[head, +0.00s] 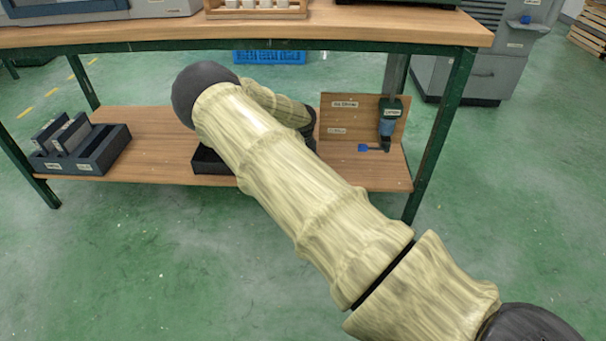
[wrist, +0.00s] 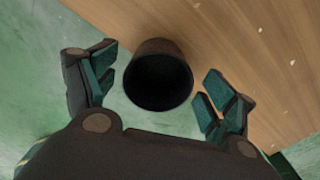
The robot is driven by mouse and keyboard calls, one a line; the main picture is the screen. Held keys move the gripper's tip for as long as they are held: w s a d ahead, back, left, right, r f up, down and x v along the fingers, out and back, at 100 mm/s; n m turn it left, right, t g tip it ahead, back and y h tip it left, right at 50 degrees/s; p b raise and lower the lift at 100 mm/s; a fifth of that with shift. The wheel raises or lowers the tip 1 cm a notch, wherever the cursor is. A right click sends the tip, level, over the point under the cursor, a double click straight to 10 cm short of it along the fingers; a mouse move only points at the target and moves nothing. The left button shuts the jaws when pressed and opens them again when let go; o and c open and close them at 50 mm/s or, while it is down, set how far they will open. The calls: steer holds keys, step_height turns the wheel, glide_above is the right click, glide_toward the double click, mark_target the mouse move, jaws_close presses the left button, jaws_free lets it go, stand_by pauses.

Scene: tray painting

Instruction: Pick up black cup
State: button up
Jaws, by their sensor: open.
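The black cup (wrist: 158,76) shows in the wrist view, its dark round mouth facing the camera. It stands at the edge of a wooden surface, with green floor showing beside it. My gripper (wrist: 160,88) is open, with one finger to the left of the cup and one to the right. Gaps show between the cup and both fingers, so neither appears to touch it. In the head view I cannot see the cup; my arm covers the middle of the lower shelf (head: 150,150).
The tabletop (head: 380,25) overhangs the lower shelf. A dark bin with grey plates (head: 85,150) is at the shelf's left. A black tray (head: 208,162) is partly behind my arm. A wooden panel with a bottle-like device (head: 388,118) stands at the right. A green table leg (head: 440,135) is near.

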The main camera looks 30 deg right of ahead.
step_height(320, 180, up, 10)
stand_by(0.4)
